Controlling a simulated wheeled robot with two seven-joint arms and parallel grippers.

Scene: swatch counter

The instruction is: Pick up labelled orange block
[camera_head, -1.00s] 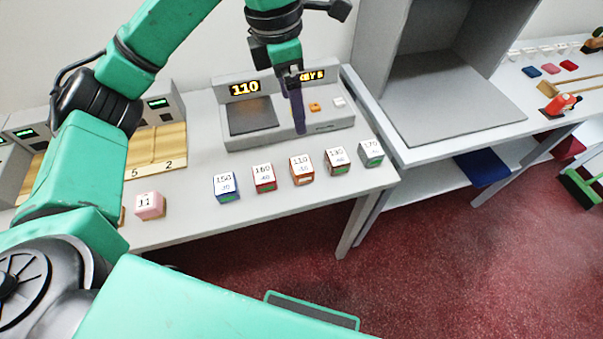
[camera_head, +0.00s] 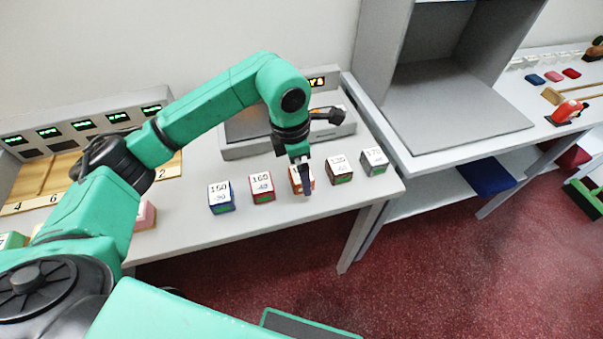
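The labelled orange block (camera_head: 296,184) stands in the middle of a row of labelled blocks on the grey counter. My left gripper (camera_head: 306,182) points down right at this block, with a dark finger in front of it that hides part of its label and front face. Only one finger shows clearly, so I cannot tell whether the gripper is open or shut, or whether it touches the block. The block appears to rest on the counter. My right gripper is not in view.
A blue block (camera_head: 221,198) and a red block (camera_head: 261,188) stand left of the orange one. A brown block (camera_head: 340,170) and a grey block (camera_head: 374,162) stand right. A pink block (camera_head: 146,215) is partly behind my arm. A grey console (camera_head: 240,148) stands behind the row.

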